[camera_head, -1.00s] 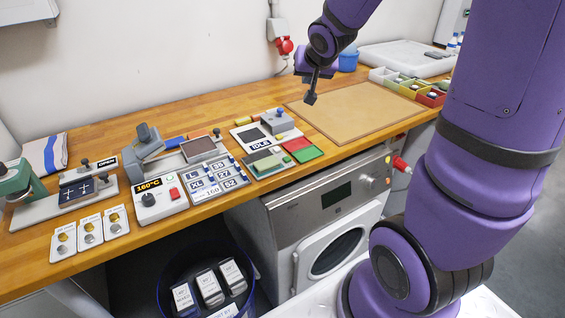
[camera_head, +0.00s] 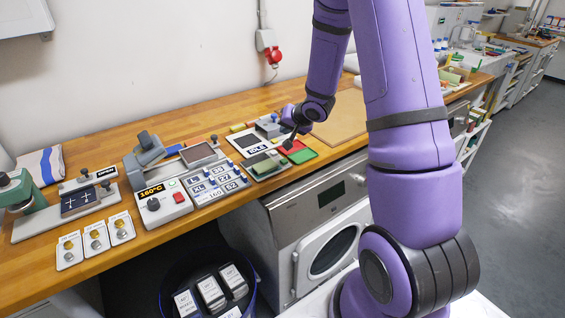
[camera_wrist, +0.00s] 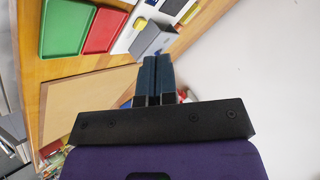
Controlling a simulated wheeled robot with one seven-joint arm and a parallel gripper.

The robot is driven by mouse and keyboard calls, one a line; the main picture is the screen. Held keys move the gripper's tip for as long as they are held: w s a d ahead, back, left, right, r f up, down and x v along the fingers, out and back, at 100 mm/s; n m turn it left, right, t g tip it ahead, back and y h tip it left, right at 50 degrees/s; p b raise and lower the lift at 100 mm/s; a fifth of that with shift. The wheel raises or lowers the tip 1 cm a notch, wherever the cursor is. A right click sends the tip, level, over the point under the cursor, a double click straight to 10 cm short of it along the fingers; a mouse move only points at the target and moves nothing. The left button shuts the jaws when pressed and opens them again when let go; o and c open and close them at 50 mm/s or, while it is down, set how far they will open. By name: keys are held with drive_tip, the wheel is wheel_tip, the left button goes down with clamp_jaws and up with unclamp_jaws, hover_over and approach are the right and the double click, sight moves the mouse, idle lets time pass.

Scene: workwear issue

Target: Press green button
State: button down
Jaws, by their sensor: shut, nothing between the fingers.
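A small green button (camera_head: 171,183) appears to sit beside the 160°C display on the white control box (camera_head: 155,211), above a red button (camera_head: 179,197); it is tiny in the head view. My gripper (camera_head: 289,143) is shut and empty, well to the right of that box, close to the panel marked IDLE (camera_head: 244,143) and the green and red trays. In the wrist view the shut fingertips (camera_wrist: 157,62) point toward a grey block (camera_wrist: 152,40). The control box is not visible in the wrist view.
A green tray (camera_head: 302,157) and a red tray (camera_head: 291,147) lie near the gripper. Label tiles (camera_head: 215,179) and a grey press (camera_head: 152,160) stand between the gripper and the left end. A tan mat (camera_head: 342,125) lies to the right. A washer stands below.

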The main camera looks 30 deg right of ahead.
sight(285, 160)
idle(0.3)
drive_tip(key=shift+f, duration=4.4)
drive_tip(key=shift+f, duration=0.1)
drive_tip(key=shift+f, duration=0.3)
drive_tip(key=shift+f, duration=0.45)
drive_tip(key=shift+r, duration=0.85)
drive_tip(key=shift+r, duration=0.1)
drive_tip(key=shift+r, duration=2.4)
